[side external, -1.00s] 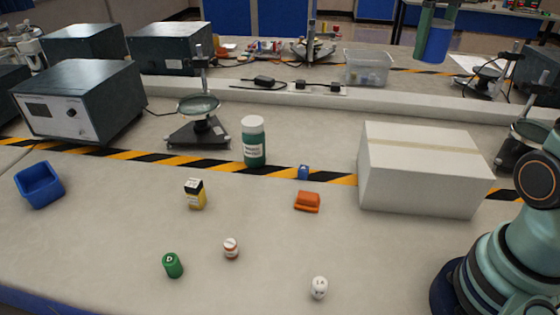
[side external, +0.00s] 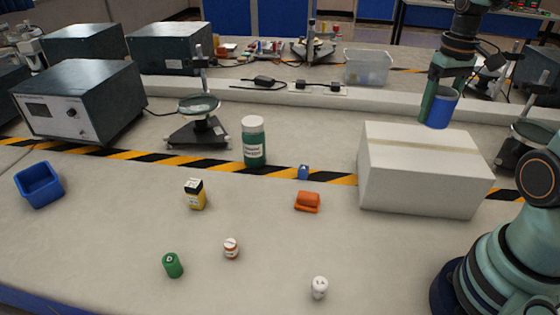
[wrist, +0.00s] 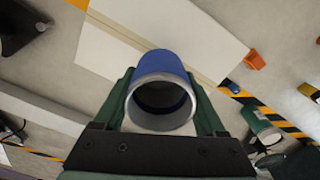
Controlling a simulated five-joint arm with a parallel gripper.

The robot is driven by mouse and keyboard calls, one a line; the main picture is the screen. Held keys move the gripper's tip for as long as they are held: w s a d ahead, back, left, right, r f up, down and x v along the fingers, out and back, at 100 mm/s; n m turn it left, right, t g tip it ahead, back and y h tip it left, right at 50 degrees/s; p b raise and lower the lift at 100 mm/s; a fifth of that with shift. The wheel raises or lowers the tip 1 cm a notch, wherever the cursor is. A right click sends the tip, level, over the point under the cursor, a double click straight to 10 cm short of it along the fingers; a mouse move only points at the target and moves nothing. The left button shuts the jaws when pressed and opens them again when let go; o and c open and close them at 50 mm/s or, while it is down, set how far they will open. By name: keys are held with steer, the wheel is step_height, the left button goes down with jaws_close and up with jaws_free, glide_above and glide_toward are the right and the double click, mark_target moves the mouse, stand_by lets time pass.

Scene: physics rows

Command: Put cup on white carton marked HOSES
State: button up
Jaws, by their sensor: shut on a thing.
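The blue cup (side external: 441,109) is held in my gripper (side external: 431,105), which is shut on it. In the side view it is over or just behind the far right part of the white carton (side external: 415,190); I cannot tell whether it touches the top. No HOSES marking shows on the carton's visible faces. In the wrist view the cup (wrist: 162,85) sits between both green fingers (wrist: 162,100), its open mouth facing the camera. The carton (wrist: 200,35) is beyond it, with a tan tape strip along its top.
Left of the carton are an orange block (side external: 307,202), a small blue block (side external: 303,172) and a green-bodied bottle (side external: 254,143). A dark stand (side external: 525,140) is close on the carton's right. The bench in front of the carton is largely clear.

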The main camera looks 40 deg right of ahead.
mark_target(424, 146)
steer(key=shift+f, duration=3)
steer(key=shift+f, duration=0.15)
steer(key=o, duration=1.3)
